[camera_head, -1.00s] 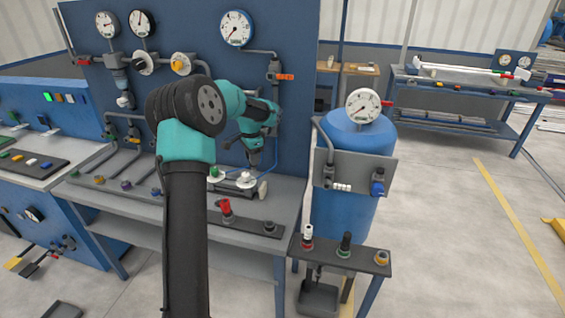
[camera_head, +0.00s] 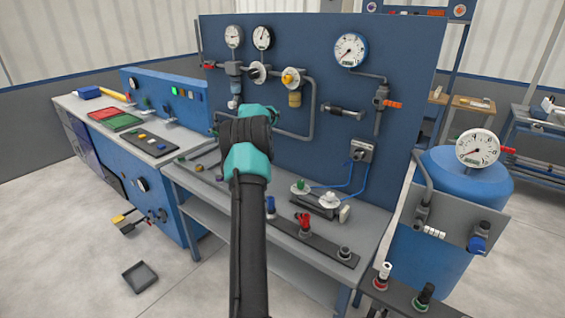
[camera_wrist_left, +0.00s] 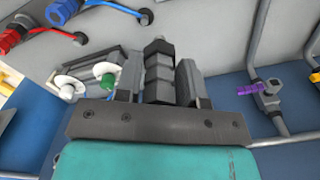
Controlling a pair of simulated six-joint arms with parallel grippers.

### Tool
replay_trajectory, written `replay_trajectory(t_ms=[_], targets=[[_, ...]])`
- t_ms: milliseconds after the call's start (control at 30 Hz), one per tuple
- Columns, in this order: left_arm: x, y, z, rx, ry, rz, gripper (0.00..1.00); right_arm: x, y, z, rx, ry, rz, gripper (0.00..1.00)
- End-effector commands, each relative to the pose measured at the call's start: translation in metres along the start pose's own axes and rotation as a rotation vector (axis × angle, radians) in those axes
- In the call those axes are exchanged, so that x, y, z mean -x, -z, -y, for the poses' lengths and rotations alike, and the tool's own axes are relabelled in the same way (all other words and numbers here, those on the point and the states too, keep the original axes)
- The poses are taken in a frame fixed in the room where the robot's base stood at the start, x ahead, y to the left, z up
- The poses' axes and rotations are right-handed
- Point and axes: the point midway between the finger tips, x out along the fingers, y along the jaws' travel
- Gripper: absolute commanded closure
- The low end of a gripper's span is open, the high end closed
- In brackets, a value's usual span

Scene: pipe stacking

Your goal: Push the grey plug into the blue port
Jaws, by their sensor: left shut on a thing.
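In the left wrist view my left gripper (camera_wrist_left: 158,85) is shut on a dark grey, stepped plug (camera_wrist_left: 158,72), which points away from the wrist. In the head view my left arm rises from the bottom to a teal gripper body (camera_head: 262,112) in front of the blue panel; its fingers and the plug are hidden there. A blue port (camera_head: 270,207) stands on the dark strip at the bench front, just right of my forearm. It also appears at the top left of the wrist view (camera_wrist_left: 62,10), apart from the plug. My right gripper is not in view.
A red fitting (camera_head: 304,222) and a grey fitting (camera_head: 344,252) share the strip. Green (camera_head: 300,187) and white (camera_head: 329,200) knobs stand behind it. The panel (camera_head: 415,70) carries gauges and pipes. A blue tank (camera_head: 432,265) stands at right.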

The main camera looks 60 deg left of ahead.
Motion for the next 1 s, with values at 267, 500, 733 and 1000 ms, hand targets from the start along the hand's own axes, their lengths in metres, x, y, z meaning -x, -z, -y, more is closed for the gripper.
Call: replay_trajectory(t_ms=[267,500,733,1000], targets=[[0.006,-0.051,0.026,0.044,0.001,-0.001,1.00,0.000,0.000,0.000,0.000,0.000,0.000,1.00],[0.006,-0.052,0.026,0.044,0.000,-0.001,1.00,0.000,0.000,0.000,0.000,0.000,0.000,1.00],[0.004,-0.052,0.026,0.043,0.000,-0.001,1.00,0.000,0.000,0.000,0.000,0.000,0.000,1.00],[-0.016,-0.052,0.026,0.043,-0.002,0.000,1.00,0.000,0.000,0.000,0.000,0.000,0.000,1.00]])
